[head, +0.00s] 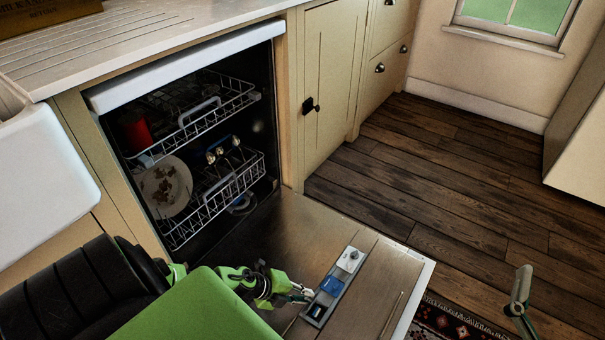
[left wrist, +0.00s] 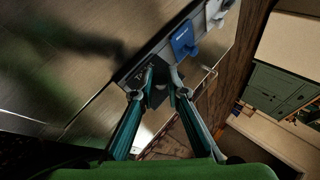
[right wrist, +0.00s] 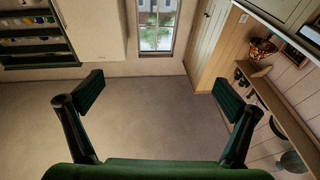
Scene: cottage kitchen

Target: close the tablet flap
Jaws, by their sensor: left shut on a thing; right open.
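The dishwasher door (head: 272,232) lies folded down. A narrow grey dispenser (head: 344,268) is set in it, with a round knob on a pale block, a blue piece (head: 332,285) and a dark section (head: 318,311) at the near end. The blue piece also shows in the left wrist view (left wrist: 184,40). My right gripper (right wrist: 159,94) is open and empty, away from the door.
The dishwasher holds an upper rack (head: 215,115) and a lower rack (head: 216,196), with a plate (head: 166,188) and a red item (head: 133,131). Cabinets stand to its right. The wooden floor (head: 440,165) is clear; a patterned rug (head: 440,321) lies past the door.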

